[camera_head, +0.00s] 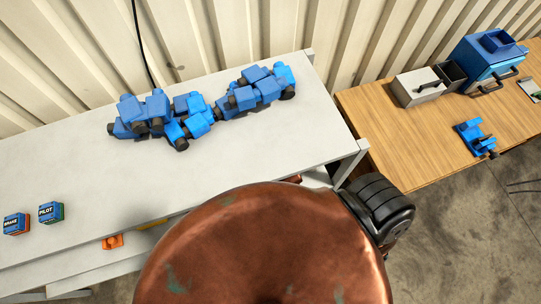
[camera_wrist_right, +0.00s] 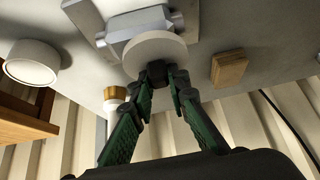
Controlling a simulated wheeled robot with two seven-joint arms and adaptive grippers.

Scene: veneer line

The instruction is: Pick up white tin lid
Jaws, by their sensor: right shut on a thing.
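The white tin lid (camera_wrist_right: 158,53) shows in the right wrist view as a pale round disc. My right gripper (camera_wrist_right: 157,76) has its two green-padded fingers drawn together at the near edge of the disc. They are shut on it, around a small dark part at that edge. The head view does not show the lid or these fingertips; a large copper-brown rounded surface blocks its lower middle. My left gripper is in neither view.
In the wrist view, a grey-white device (camera_wrist_right: 137,22) is behind the lid, with a white round container (camera_wrist_right: 33,62), a gold-capped item (camera_wrist_right: 115,93) and a wooden block (camera_wrist_right: 229,69) nearby. In the head view, blue parts (camera_head: 190,118) lie along the white table's (camera_head: 250,152) back.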

